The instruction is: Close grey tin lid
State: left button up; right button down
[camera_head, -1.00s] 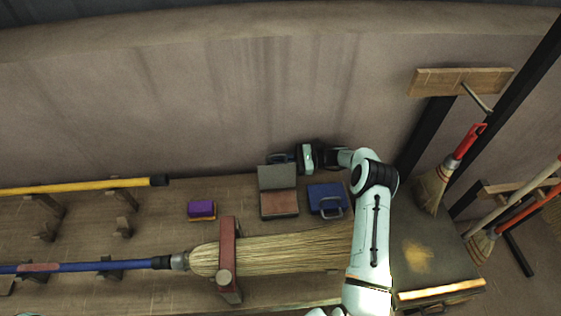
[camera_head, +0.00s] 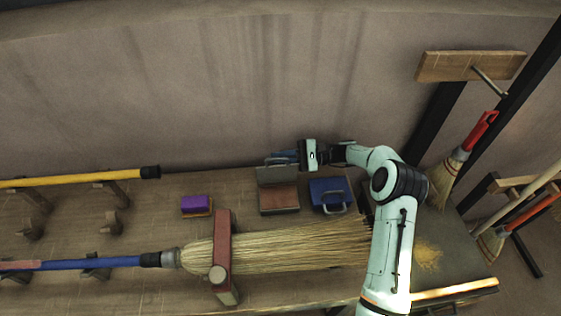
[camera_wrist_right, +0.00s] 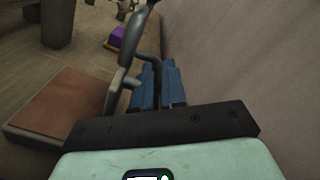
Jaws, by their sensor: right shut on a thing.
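The grey tin (camera_head: 279,200) sits on the bench near the wall, with a reddish-brown inside. Its grey lid (camera_head: 278,176) stands up open at the tin's back edge. My right gripper (camera_head: 284,157) is behind the lid's top, reaching in from the right. In the right wrist view, the blue fingers (camera_wrist_right: 158,88) are close together on the bar-like handle (camera_wrist_right: 153,62) on the lid's back. The lid shows there nearly edge-on (camera_wrist_right: 128,50), and the tin's open body (camera_wrist_right: 55,110) lies lower left. The grip point is partly hidden. My left gripper is out of view.
A blue tin (camera_head: 330,195) with a handle stands just right of the grey tin. A small purple block (camera_head: 195,203) lies to the left. A straw broom (camera_head: 290,246) lies in front under a red clamp (camera_head: 222,250). The wall (camera_head: 220,110) is close behind.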

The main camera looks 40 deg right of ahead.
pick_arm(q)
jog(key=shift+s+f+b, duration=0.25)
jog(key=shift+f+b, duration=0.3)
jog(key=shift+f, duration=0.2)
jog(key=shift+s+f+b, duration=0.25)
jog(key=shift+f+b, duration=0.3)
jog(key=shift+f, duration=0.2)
pick_arm(e)
jog(key=shift+s+a+r+n, duration=0.2)
jog(key=shift+s+n, duration=0.2)
jog(key=shift+n, duration=0.15)
jog(key=shift+s+a+r+n, duration=0.1)
jog(key=shift+s+a+n, duration=0.1)
jog(key=shift+s+n, duration=0.25)
jog(key=shift+w, duration=0.1)
jog(key=c, duration=1.5)
grip_release()
jog(key=shift+o, duration=0.2)
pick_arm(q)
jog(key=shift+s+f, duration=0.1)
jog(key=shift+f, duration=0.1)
pick_arm(e)
jog(key=v, duration=1.3)
jog(key=shift+d, duration=0.15)
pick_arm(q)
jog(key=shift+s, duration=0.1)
